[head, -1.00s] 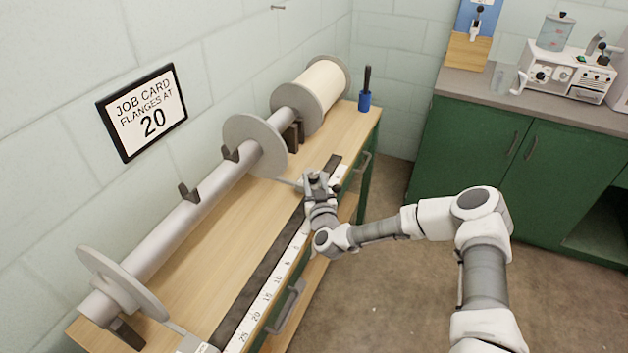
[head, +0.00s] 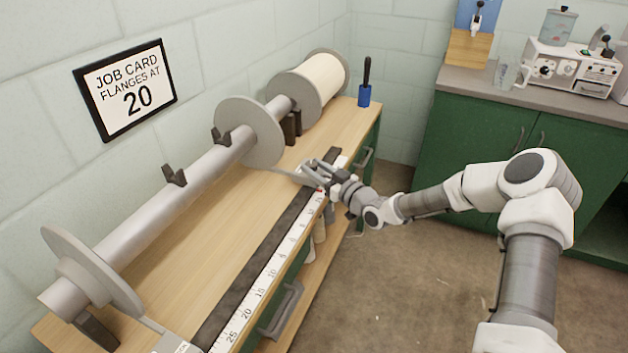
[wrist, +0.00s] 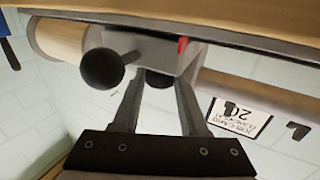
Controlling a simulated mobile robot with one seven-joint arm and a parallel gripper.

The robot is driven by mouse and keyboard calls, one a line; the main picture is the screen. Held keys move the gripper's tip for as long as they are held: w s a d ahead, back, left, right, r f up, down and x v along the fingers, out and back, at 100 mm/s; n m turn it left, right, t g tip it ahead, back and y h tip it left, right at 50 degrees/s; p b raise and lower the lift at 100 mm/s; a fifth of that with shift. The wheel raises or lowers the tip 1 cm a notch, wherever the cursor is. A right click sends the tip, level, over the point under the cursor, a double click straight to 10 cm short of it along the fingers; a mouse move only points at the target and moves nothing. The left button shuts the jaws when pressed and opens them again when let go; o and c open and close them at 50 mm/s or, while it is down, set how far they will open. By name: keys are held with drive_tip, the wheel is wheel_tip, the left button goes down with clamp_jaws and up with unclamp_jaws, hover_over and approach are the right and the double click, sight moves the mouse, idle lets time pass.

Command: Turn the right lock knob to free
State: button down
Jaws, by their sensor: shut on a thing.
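In the wrist view my gripper (wrist: 161,78) is shut on a dark round knob (wrist: 159,80) on a grey block (wrist: 170,52) with a red mark. The wrist angle does not show which way the knob is turned. A larger black ball on a short stem (wrist: 102,68) sticks out of the same block, just left of my fingers. In the head view my gripper (head: 312,169) comes in from the right at the far part of the bench rail (head: 255,270). It hides most of the block and the knob there.
A grey beam (head: 180,195) with a right flange (head: 250,132) and a left flange (head: 92,268) lies along the wall side. A white numbered scale (head: 262,275) runs along the bench front. A second block (head: 178,346) sits at the near end. A blue holder (head: 364,96) stands at the far end.

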drive_tip(key=n+g+y+b, duration=0.2)
drive_tip(key=g, duration=0.1)
drive_tip(key=n+g+y, duration=0.1)
drive_tip(key=shift+w+d+f+b, duration=0.15)
drive_tip(key=shift+w+b, duration=0.15)
drive_tip(key=shift+b, duration=0.1)
drive_tip(key=n+g+y+b, duration=0.1)
drive_tip(key=n+g, duration=0.1)
drive_tip(key=n+g+b, duration=0.1)
drive_tip(key=g, duration=0.2)
drive_tip(key=shift+w+n+y, duration=0.2)
drive_tip(key=shift+n+y, duration=0.2)
drive_tip(key=shift+n+g+b, duration=0.9)
drive_tip(key=shift+g+b, duration=0.05)
drive_tip(key=shift+g, duration=0.65)
drive_tip(key=shift+w+n+g+b, duration=0.1)
drive_tip(key=shift+n+g+b, duration=0.4)
drive_tip(key=shift+g+b, duration=0.1)
drive_tip(key=shift+r+n+g+b, duration=0.3)
drive_tip(key=shift+n+g+b, duration=0.15)
drive_tip(key=shift+g, duration=0.35)
drive_tip(key=shift+c, duration=2.2)
unclamp_jaws()
drive_tip(key=shift+f, duration=0.1)
drive_tip(key=shift+w+d, duration=0.1)
drive_tip(key=shift+d, duration=0.15)
